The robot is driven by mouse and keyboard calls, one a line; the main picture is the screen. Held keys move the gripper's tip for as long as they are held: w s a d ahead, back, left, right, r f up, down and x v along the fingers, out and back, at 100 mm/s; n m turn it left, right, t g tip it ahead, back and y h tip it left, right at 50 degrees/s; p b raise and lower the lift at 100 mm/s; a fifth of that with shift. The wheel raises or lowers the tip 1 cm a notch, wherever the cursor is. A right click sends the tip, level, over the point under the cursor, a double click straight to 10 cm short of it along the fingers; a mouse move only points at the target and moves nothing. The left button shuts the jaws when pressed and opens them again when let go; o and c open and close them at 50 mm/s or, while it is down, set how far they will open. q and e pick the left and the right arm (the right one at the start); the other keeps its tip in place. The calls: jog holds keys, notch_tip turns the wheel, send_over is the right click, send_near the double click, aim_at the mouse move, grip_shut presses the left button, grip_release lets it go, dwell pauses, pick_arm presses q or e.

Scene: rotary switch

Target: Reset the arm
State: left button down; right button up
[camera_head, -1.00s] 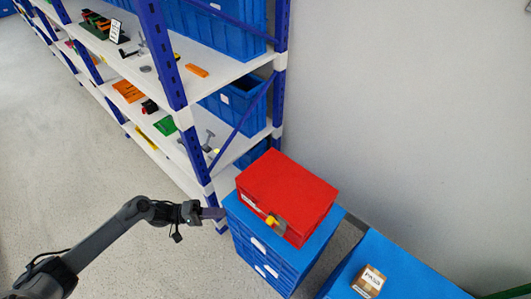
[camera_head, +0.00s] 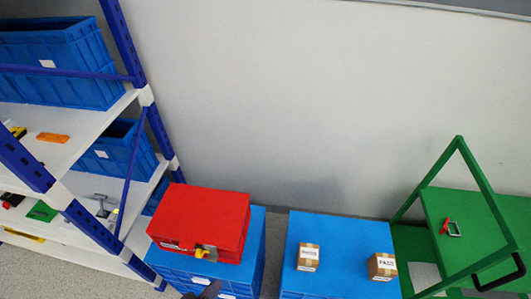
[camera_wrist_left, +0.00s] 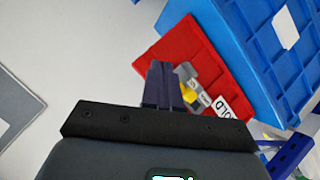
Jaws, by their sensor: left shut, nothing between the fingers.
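A red box (camera_head: 200,222) sits on a blue crate (camera_head: 256,240) in the head view. A rotary switch with a yellow knob (camera_head: 202,252) is on its near side, on a grey part. My left gripper (camera_head: 210,289) shows only as a dark tip at the bottom edge, in front of the switch. In the left wrist view, the shut, empty fingers (camera_wrist_left: 162,72) lie just left of the yellow knob (camera_wrist_left: 189,93), over the red box (camera_wrist_left: 178,52). I cannot tell whether they touch it. A white label (camera_wrist_left: 221,108) reads "OLD". My right gripper is not in view.
A shelf rack (camera_head: 125,60) with blue bins and small parts stands at the left. A second blue crate (camera_head: 340,232) holds two small cartons (camera_head: 308,257) (camera_head: 382,266). A green frame (camera_head: 473,180) stands at the right. A grey wall is behind.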

pick_arm(q)
jog(key=s+a+r+m+g+y+p, duration=0.1)
jog(key=s+a+r+m+g+y, duration=0.2)
jog(key=s+a+m+g+y, duration=0.45)
notch_tip(320, 180, up, 35)
jog(key=s+n+h+p, duration=0.1)
jog(key=s+h+p, duration=0.1)
jog(key=p, duration=3.4)
jog(key=shift+s+d+r+h, duration=0.2)
jog(key=shift+s+d+h, duration=0.15)
jog(key=shift+d, duration=0.1)
